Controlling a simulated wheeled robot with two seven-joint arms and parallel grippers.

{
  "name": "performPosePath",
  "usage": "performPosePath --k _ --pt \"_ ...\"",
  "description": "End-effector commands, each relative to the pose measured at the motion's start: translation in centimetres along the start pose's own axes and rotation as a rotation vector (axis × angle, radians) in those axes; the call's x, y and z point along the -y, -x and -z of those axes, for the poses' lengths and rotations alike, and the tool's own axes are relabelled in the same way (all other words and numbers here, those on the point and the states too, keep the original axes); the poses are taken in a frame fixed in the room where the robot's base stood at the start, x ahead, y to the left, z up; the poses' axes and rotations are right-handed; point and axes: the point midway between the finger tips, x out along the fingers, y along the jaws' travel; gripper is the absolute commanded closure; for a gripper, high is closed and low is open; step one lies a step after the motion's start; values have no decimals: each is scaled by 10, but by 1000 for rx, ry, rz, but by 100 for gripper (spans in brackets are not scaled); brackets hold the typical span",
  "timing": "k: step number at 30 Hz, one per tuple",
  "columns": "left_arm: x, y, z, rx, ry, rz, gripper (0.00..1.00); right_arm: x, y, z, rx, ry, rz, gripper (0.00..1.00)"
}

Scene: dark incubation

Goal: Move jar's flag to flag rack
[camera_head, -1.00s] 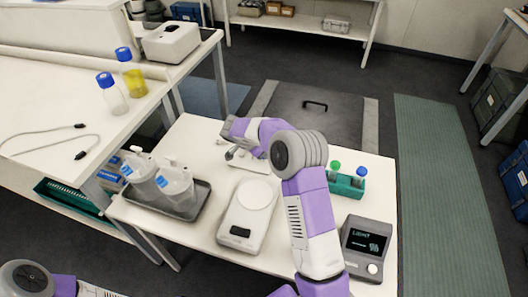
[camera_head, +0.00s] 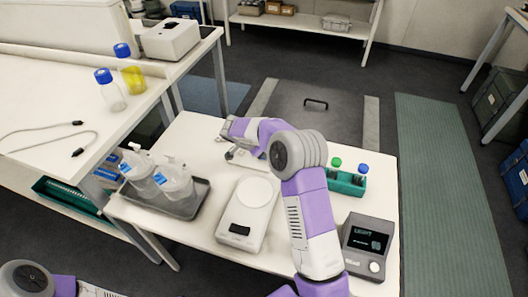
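Two translucent jars with pump tops and blue labels, the left jar (camera_head: 139,174) and the right jar (camera_head: 174,183), stand in a grey tray (camera_head: 190,213) on the white table. I cannot make out a separate flag or a clear flag rack. My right arm reaches over the table from the bottom. Its gripper (camera_head: 228,136) is at the back, above and beside a white tray-like thing (camera_head: 243,159); the fingers are too small to tell whether they are open or hold anything. The arm hides part of the table. Only a link of my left arm shows at the lower left.
A white scale (camera_head: 240,229) stands in front of the white tray-like thing. A green rack (camera_head: 346,186) with green- and blue-capped vials and a dark display box (camera_head: 366,245) stand at the right. Capped bottles (camera_head: 132,78) and a cable are on the left bench.

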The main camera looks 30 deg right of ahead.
Motion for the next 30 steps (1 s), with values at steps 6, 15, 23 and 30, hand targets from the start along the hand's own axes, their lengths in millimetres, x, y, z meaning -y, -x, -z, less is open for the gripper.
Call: performPosePath --k 6,15,23,30 --pt "0 0 0 0 0 0 57 0 0 0 0 0 0 49" --pt "0 0 0 0 0 0 57 0 1 0 0 0 0 47" --pt "-4 10 0 0 0 0 57 1 37 1 0 2 4 47" --pt "-7 18 -1 0 0 0 57 0 70 1 -1 0 1 47"
